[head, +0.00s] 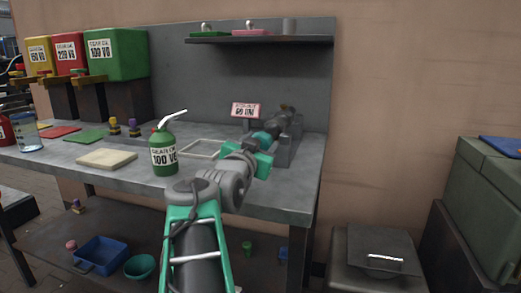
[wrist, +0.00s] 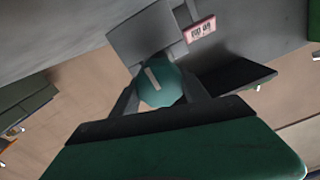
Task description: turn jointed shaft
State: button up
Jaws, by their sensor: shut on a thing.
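The jointed shaft (head: 281,120) is dark and lies in a grey block stand (head: 290,148) at the back right of the bench. Its near end is a teal knob (wrist: 162,86) with a pale line across its face, slanting in the wrist view. My gripper (head: 262,141) is shut on this knob, with one dark finger on each side. In the head view my green gripper body and wrist hide part of the knob and the near end of the shaft. A pink-edged sign (head: 246,110) stands behind the shaft; its small print is hard to read.
A green oil can (head: 164,152) with a white spout stands left of my arm. A pale frame (head: 198,148) and a beige pad (head: 107,158) lie on the bench (head: 230,196). A shelf (head: 260,39) hangs above. Coloured oil containers stand at left.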

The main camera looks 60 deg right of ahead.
dwell(0.3)
jog(key=o, duration=1.4)
